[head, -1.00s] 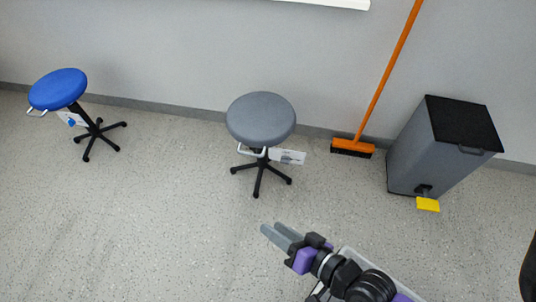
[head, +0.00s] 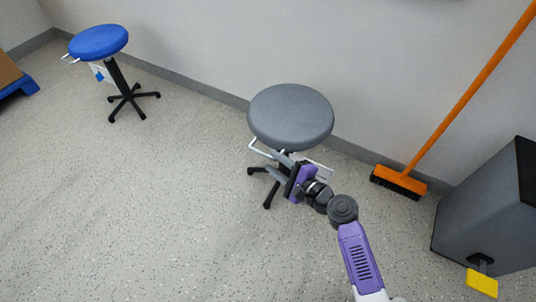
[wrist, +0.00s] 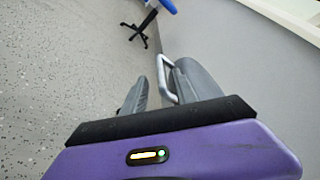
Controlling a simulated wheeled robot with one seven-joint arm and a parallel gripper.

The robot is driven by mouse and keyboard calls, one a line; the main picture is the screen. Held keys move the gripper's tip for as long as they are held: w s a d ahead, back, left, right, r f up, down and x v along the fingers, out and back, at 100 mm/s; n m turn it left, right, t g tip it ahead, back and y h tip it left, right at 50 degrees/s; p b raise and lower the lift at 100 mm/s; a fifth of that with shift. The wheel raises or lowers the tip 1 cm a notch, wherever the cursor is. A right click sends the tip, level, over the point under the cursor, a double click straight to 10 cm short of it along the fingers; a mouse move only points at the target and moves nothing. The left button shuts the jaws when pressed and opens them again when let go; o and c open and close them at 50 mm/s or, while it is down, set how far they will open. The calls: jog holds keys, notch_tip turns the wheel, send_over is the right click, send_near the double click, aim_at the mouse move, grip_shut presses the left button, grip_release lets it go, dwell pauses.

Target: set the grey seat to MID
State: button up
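The grey seat (head: 291,115) is a round stool top on a black star base, in the middle of the head view. A white loop handle (head: 262,152) sticks out under its front left edge, and also shows in the wrist view (wrist: 166,82). My gripper (head: 279,165) is just below the seat's front edge, close to the handle. In the wrist view its fingers (wrist: 163,88) are apart, with the handle bar between them, nearer the right finger. I cannot tell whether they touch it. A pale label card (head: 322,172) hangs behind my gripper, its text unreadable and partly hidden.
A blue stool (head: 98,42) with its own handle stands at the back left. An orange broom (head: 398,181) leans on the wall at right, beside a grey pedal bin (head: 482,225). A wooden box on a blue pallet (head: 20,87) is at far left. Floor at left is clear.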

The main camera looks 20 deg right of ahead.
aim_at(266, 156)
jog(key=shift+b+x, duration=0.8)
jog(key=shift+x, duration=2.4)
grip_shut()
jog(key=shift+f, duration=0.1)
